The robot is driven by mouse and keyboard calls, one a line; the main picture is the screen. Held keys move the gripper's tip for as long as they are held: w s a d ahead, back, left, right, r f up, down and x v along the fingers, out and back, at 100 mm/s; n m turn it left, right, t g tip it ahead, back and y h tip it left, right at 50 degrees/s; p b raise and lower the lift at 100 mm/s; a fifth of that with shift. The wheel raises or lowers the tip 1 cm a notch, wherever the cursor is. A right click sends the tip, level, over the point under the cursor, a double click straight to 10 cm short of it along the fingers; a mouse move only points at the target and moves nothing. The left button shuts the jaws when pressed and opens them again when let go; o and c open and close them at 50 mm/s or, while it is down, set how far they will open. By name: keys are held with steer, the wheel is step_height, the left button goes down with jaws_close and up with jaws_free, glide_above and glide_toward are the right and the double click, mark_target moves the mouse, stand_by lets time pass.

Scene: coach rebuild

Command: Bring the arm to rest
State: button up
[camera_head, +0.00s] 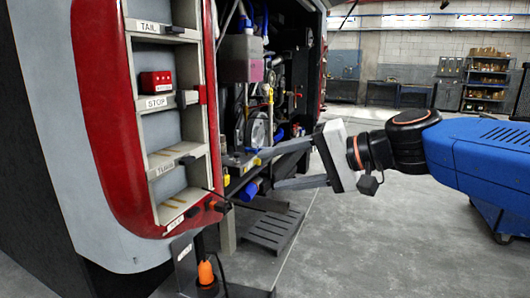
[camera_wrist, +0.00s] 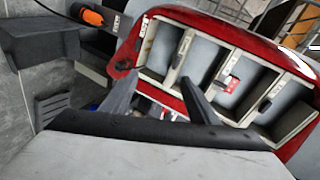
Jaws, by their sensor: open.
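My arm reaches in from the right in the head view. Its gripper (camera_head: 262,169) is open, with two long grey fingers spread apart and nothing seen between them. The fingers point left at the lower part of the coach's lamp housing (camera_head: 88,100), a red and grey panel with labelled compartments. In the wrist view the two fingers (camera_wrist: 158,95) stick up in front of the housing's red rim (camera_wrist: 205,18). I cannot tell whether a fingertip touches the housing.
A red block (camera_head: 155,81) sits in the compartment above the STOP label. An orange-handled tool (camera_head: 207,272) stands in a dark holder below the housing. The coach's open engine bay (camera_head: 262,85) lies behind the gripper. A dark pallet (camera_head: 273,229) lies on the floor. Open floor extends right.

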steer(key=s+d+f+n+h, duration=0.1)
steer(key=s+d+f+h, duration=0.3)
steer(key=d+f, duration=0.4)
steer(key=s+d+f+h, duration=0.4)
steer(key=s+d+f, duration=0.1)
steer(key=d+f, duration=0.4)
steer(key=s+d+f+n+g+h, duration=0.1)
steer(key=s+d+f+h, duration=0.3)
steer(key=d+f, duration=0.5)
steer(key=shift+s+f+n, duration=0.3)
steer(key=shift+s, duration=0.45)
